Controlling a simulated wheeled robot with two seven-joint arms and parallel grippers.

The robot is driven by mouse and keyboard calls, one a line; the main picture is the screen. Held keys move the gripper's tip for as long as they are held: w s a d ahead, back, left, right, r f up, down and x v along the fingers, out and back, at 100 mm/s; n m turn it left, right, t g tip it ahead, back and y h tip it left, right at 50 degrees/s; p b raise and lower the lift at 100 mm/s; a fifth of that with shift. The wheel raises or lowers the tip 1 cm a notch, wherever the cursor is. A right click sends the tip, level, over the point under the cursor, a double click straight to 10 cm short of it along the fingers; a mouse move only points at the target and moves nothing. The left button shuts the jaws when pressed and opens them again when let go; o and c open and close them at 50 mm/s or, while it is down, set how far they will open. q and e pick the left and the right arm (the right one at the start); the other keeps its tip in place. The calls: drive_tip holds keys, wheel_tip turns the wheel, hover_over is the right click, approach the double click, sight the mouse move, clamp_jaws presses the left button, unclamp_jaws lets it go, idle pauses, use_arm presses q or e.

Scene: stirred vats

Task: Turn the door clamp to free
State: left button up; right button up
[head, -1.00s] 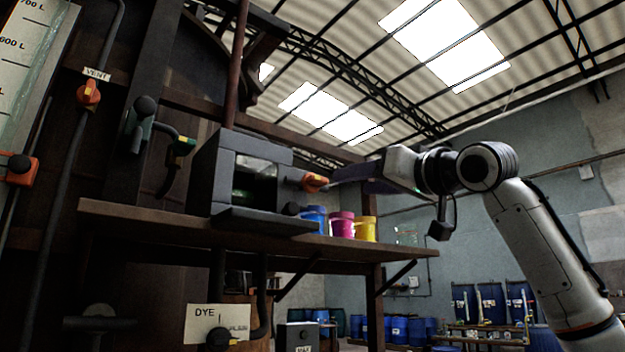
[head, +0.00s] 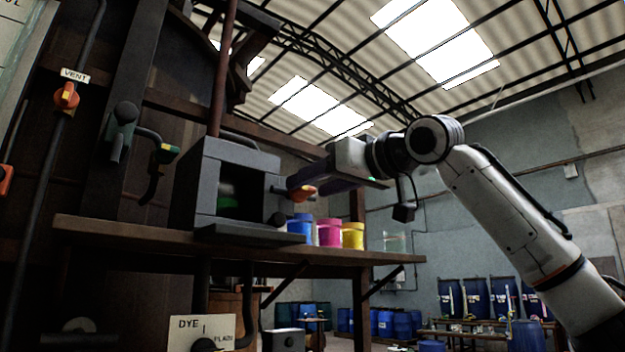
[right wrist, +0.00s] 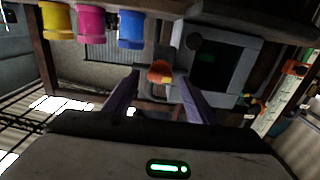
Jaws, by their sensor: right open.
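My right gripper (head: 306,178) reaches in from the right at the clamp. In the right wrist view, the two purple fingers of the gripper (right wrist: 159,80) are apart, with the clamp in the gap between their tips. I cannot tell whether either finger touches it. My left gripper is out of view.
The box stands on a wooden shelf (head: 340,256). Blue (head: 300,228), magenta (head: 329,233) and yellow (head: 352,236) pots stand just below my right gripper. A vent valve (head: 66,95) and pipes are at the left. The space right of the shelf is open.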

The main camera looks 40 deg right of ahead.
drive_tip(key=shift+w, duration=0.55)
drive_tip(key=shift+c, duration=0.3)
drive_tip(key=shift+a, duration=0.1)
drive_tip(key=c, duration=1)
